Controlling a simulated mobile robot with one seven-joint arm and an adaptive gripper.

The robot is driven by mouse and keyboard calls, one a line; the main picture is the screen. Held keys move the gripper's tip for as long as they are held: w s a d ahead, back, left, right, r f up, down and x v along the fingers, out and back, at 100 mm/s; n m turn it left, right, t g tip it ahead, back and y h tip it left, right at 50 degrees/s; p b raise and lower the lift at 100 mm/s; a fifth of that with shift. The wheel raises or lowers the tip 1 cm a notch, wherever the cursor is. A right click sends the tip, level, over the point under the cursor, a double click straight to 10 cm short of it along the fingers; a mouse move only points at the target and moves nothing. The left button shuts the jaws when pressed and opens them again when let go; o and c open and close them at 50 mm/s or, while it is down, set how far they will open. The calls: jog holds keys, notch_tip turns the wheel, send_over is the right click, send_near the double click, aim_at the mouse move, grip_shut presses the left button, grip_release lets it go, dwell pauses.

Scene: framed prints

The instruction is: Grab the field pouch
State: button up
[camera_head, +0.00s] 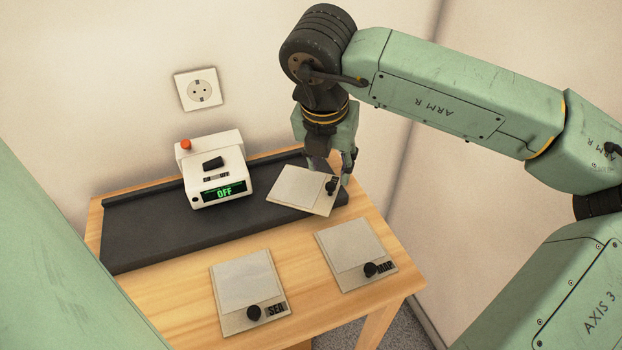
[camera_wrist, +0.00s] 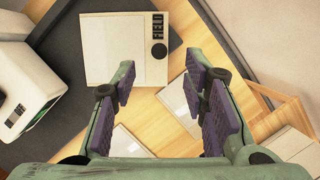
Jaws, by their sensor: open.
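The field pouch (camera_wrist: 110,48) is a flat pale panel with a dark round knob and a FIELD label along one edge. In the head view, the field pouch (camera_head: 297,187) lies askew at the right end of the dark mat (camera_head: 150,235). My gripper (camera_head: 332,172) is over the pouch's far right side, close to its knob end. In the wrist view, my gripper (camera_wrist: 160,82) has its purple-padded fingers spread, with nothing held between them. The pouch shows beyond the left finger, its knob nearer the gap. Whether a finger touches it, I cannot tell.
Two similar pouches, SEA (camera_head: 245,283) and MAP (camera_head: 352,248), lie on the wooden table (camera_head: 190,305) in front. A white device (camera_head: 213,165) with a red button and an OFF display stands on the mat. A socket (camera_head: 200,90) is on the wall.

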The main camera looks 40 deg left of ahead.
aim_at(331, 185)
jog(key=shift+p+x, duration=1.05)
jog(key=shift+x, duration=2.45)
jog(key=shift+c, duration=0.5)
grip_shut()
